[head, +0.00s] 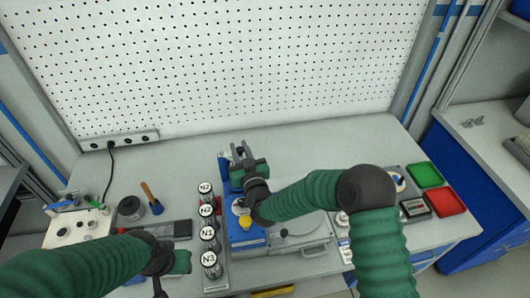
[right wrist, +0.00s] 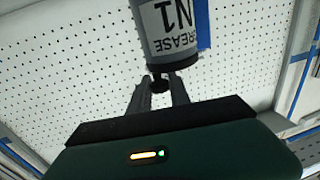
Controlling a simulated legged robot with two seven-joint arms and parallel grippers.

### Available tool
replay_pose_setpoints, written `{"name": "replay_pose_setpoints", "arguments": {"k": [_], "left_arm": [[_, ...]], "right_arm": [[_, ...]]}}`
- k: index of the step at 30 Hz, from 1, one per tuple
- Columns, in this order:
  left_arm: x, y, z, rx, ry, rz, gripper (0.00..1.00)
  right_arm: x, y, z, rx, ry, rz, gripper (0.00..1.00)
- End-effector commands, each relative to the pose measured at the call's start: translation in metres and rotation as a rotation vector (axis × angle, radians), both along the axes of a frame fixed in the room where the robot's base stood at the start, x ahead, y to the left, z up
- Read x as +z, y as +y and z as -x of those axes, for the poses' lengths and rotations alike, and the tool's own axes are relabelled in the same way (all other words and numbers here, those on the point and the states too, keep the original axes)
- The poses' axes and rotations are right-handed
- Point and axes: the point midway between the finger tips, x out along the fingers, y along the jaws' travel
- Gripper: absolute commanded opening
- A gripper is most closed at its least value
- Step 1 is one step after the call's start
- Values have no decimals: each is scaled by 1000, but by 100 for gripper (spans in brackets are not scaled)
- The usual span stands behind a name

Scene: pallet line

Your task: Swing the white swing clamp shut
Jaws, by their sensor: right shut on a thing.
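My right gripper (head: 238,148) is above the back of the blue fixture (head: 245,238). In the right wrist view its fingers (right wrist: 160,88) close on a small dark knob (right wrist: 160,84). The knob is right by the end of a grey cartridge (right wrist: 172,38) labelled GREASE N1, with a blue strip beside it. I cannot tell whether the knob belongs to the cartridge or to the clamp. I cannot make out the white swing clamp; my right arm covers part of the fixture. My left gripper (head: 178,262) is low at the left, its fingers unclear.
A rack of several labelled cartridges (head: 208,232) stands left of the fixture. Green (head: 425,174) and red (head: 446,202) trays lie at the right. A pegboard (head: 230,60) rises behind.

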Motion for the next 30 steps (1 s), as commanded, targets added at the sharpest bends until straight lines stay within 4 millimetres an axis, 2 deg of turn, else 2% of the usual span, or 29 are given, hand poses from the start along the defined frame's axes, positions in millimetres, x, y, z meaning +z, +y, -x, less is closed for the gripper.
{"name": "replay_pose_setpoints", "arguments": {"k": [1,4,15,30], "left_arm": [[-7,0,0,1,0,0,36],[-12,0,0,1,0,0,36],[-27,0,0,1,0,0,36],[-32,0,0,1,0,0,36]], "right_arm": [[1,5,1,-38,-10,-1,0],[1,11,7,-126,-10,1,0],[2,17,22,-407,-6,-3,0],[4,20,27,-541,-5,-2,0]]}}
